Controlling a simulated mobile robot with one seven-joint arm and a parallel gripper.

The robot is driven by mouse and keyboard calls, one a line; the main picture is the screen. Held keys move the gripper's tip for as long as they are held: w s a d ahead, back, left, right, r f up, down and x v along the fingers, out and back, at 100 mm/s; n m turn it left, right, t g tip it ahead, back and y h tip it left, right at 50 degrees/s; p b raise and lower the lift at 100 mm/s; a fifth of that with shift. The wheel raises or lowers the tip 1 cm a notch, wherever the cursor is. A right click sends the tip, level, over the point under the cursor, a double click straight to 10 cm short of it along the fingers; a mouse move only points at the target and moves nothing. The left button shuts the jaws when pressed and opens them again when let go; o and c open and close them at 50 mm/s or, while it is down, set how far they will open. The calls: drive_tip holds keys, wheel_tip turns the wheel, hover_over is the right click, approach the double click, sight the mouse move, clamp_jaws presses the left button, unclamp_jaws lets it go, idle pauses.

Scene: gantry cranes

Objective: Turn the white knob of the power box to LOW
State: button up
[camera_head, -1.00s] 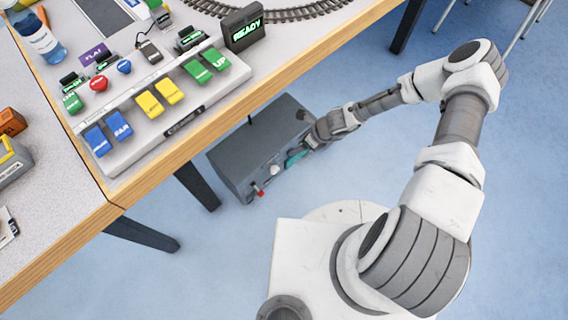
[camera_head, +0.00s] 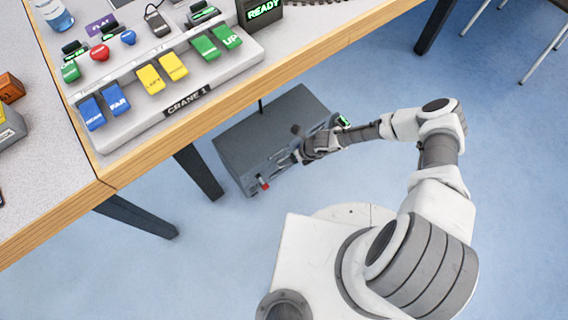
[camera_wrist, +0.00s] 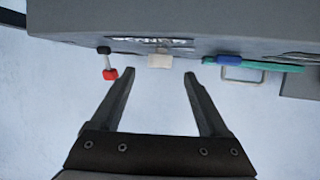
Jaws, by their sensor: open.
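The power box (camera_head: 265,135) is a dark grey case on the floor under the table; it also shows at the top of the wrist view (camera_wrist: 200,18). Its white knob (camera_wrist: 160,60) sticks out of the front face below a label too small to read. My gripper (camera_wrist: 158,75) is open, with its two fingers on either side of the knob's line and the knob between and just beyond the tips. I cannot tell if they touch it. In the head view my gripper (camera_head: 296,158) is at the box's front and hides the knob. The knob's setting is not readable.
A red-tipped switch (camera_wrist: 108,66) sits left of the knob. A metal handle (camera_wrist: 241,74) and a green and blue bar (camera_wrist: 250,62) are to its right. The table (camera_head: 150,165) with the crane control panel (camera_head: 150,122) stands over the box. Blue floor in front is clear.

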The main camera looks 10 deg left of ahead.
drive_tip(key=b+x, duration=0.2)
drive_tip(key=x, duration=0.4)
clamp_jaws()
idle(0.3)
